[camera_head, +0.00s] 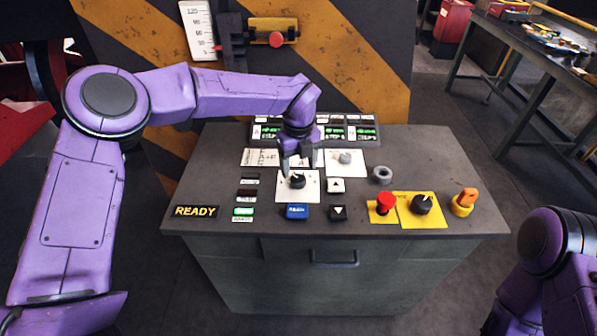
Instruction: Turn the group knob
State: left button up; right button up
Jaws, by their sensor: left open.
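The console (440,150) stands in front of me with several knobs and buttons on its dark top. A black rotary knob (297,181) sits on a white plate (285,196) near the middle; its label is too small to read. My left gripper (297,172) points down right over this knob, with its fingers apart around or just above it; I cannot tell if they touch. Another black knob (422,204) sits on a yellow plate at the right. A grey knob (345,157) sits on a white plate behind. My right arm shows at the lower right; its gripper is out of view.
A red button (386,202), an orange key-like switch (464,201), a blue button (297,211) and two arrow buttons (336,186) are near the knob. A green-lit display row (355,133) runs behind. A workbench (540,50) stands at the far right, with open floor between.

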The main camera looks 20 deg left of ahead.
aim_at(298, 178)
pick_arm(q)
jog(key=f, duration=0.3)
jog(key=shift+s+f+p, duration=0.2)
jog(key=shift+p, duration=0.15)
jog(key=shift+w+f, duration=0.1)
jog(key=shift+f, duration=0.15)
jog(key=c, duration=1.1)
jog(key=shift+o, duration=0.2)
jog(key=shift+m, duration=2.9)
